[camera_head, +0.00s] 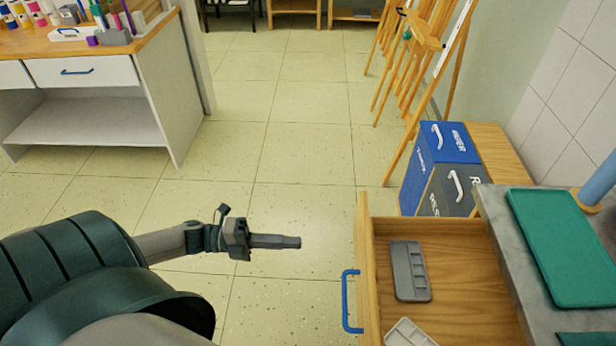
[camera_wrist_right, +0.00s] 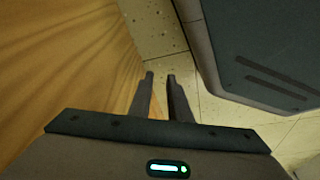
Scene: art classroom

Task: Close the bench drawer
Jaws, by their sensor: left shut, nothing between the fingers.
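The bench drawer (camera_head: 460,246) stands pulled out at the lower right, with its wooden front facing left. Its blue handle (camera_head: 346,300) is on that front. A grey palette (camera_head: 409,270) and a white tray (camera_head: 407,334) lie inside. My left gripper (camera_head: 299,242) is shut and empty over the floor, left of the drawer front and apart from it. My right gripper (camera_wrist_right: 160,76) shows only in the right wrist view. Its fingers are apart with nothing between them, beside a wooden surface (camera_wrist_right: 70,60) that I cannot identify for sure.
The grey bench top (camera_head: 500,215) with a green tray (camera_head: 560,246) is above the drawer's right side. Blue (camera_head: 440,150) and grey (camera_head: 452,190) bins stand behind the drawer. Easels (camera_head: 415,60) stand farther back. A white cabinet (camera_head: 110,110) is at upper left. The floor between is clear.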

